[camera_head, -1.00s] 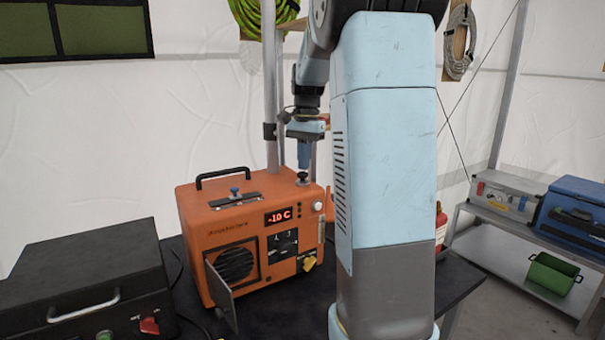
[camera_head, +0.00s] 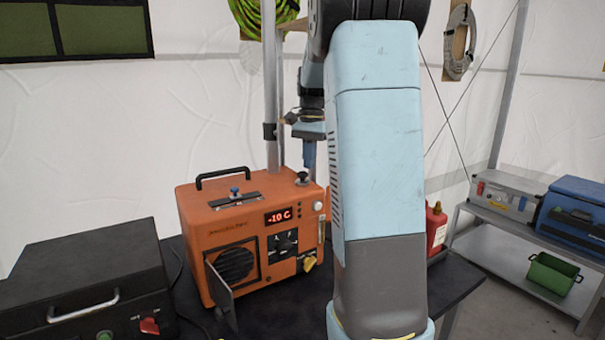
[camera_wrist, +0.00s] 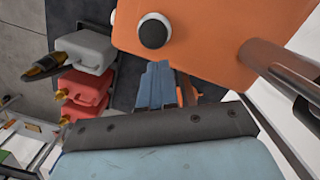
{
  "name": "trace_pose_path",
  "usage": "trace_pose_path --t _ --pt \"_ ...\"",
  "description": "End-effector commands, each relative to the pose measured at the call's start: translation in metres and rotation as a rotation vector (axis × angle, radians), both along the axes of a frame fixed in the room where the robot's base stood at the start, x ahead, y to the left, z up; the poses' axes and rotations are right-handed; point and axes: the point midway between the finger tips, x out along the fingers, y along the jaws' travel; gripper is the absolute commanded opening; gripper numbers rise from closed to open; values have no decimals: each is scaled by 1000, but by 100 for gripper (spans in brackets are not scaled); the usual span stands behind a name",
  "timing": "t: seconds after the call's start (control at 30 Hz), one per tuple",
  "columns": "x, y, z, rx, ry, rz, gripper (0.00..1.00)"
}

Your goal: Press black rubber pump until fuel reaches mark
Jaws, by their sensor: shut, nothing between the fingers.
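The orange heater unit (camera_head: 240,262) stands on a dark table, its red display reading -10 C and its front door swung open. The black rubber pump (camera_head: 302,178) is a small knob on the right of its top. The wrist view shows the black knob (camera_wrist: 153,32) with a pale ring, on the orange top. My gripper (camera_head: 309,166) points down just right of the pump, apart from it. In the wrist view my shut, empty gripper (camera_wrist: 158,85) lies beyond the orange edge, below the knob. A narrow pale strip (camera_head: 321,231) shows on the unit's front right; its fuel level is too small to read.
A metal pole (camera_head: 271,100) rises behind the unit. A black case (camera_head: 85,285) stands at left. A red canister (camera_head: 436,228) stands right of my arm. In the wrist view, red canisters (camera_wrist: 82,90) and a grey one (camera_wrist: 85,48) stand at left.

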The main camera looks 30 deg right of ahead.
Motion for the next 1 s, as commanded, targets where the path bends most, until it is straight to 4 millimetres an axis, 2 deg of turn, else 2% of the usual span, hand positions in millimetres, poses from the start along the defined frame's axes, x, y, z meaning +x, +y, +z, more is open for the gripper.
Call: trace_pose_path --t 0.23,0.37,0.8,1.0 --pt "0 0 2 0 -1 0 0" --pt "1 -1 14 -1 -3 1 0" --pt "6 -9 96 -1 -3 0 0" --pt "8 -11 124 -1 -2 0 0"
